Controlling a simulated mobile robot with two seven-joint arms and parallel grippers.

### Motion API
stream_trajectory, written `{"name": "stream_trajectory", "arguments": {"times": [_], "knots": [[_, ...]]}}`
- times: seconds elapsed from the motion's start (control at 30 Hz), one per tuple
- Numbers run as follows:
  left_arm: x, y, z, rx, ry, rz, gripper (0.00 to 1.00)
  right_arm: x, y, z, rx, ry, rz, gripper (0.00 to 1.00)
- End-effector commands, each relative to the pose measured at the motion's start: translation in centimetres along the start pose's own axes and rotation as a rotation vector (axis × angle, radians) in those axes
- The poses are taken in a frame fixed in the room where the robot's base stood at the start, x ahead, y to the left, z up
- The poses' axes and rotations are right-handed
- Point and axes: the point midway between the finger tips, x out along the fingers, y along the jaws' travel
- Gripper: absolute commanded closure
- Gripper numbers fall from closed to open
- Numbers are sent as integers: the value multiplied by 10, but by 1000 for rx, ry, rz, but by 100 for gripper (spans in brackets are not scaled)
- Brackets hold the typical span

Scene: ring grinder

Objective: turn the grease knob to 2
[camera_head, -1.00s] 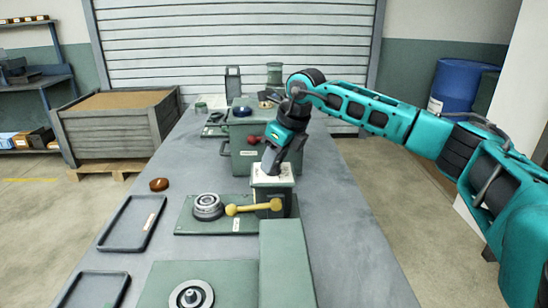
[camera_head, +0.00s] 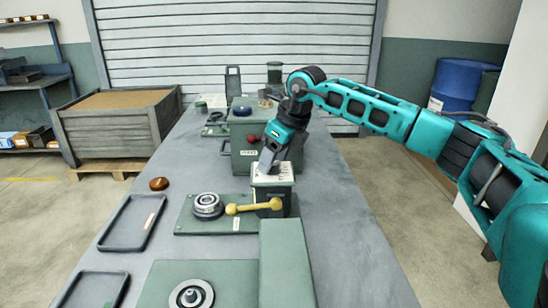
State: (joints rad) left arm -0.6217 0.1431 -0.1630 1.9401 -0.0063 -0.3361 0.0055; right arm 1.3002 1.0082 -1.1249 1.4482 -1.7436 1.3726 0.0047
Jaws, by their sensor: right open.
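A green box with a pale, marked top plate (camera_head: 284,174) stands at the back right of a fixture plate on the bench. My right gripper (camera_head: 267,166) reaches down onto this top plate from behind and right, its fingers open. The knob itself cannot be made out; the fingers cover the left part of the plate. I cannot tell whether they touch a knob or which mark it points to. My left gripper is not in view.
A yellow lever (camera_head: 253,208) and a bearing ring (camera_head: 207,205) sit in front of the box. Behind it stands a larger green box with a red knob (camera_head: 253,140) and a blue knob (camera_head: 242,111). Dark trays (camera_head: 131,222) lie at the left.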

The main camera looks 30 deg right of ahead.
Motion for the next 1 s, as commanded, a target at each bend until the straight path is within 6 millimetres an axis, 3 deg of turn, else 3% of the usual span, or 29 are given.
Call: {"name": "stream_trajectory", "arguments": {"times": [0.17,0.4,0.6,1.0], "knots": [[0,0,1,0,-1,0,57,-28,-1,1,0,-5,-3,40],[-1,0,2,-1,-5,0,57,-83,-1,1,0,-5,-3,40],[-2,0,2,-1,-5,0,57,-114,0,1,0,-3,-1,40],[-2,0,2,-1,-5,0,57,-126,0,0,0,-1,-1,40]]}}
